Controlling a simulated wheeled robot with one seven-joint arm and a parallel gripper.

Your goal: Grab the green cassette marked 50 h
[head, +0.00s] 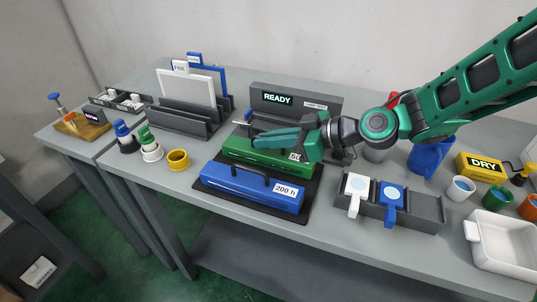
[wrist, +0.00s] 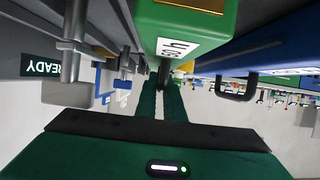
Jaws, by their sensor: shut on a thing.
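The green cassette (head: 250,156) lies on a dark mat behind the blue cassette (head: 245,187), which is labelled 200 h. My gripper (head: 264,138) reaches in from the right over the green cassette and partly covers it and its label. In the wrist view, the green cassette (wrist: 205,22) is close up, with a white label whose number is only partly readable. My gripper (wrist: 160,80) is shut there on the cassette's dark handle, most of which the fingers hide. The blue cassette (wrist: 240,60) and its black handle show beside it.
A grey machine with a READY display (head: 278,98) stands just behind the cassettes. A grey holder (head: 420,213) with white and blue paddles is to the right. A white tray (head: 490,262), cups and a yellow DRY box (head: 481,166) stand farther right. A yellow ring (head: 178,160) lies left.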

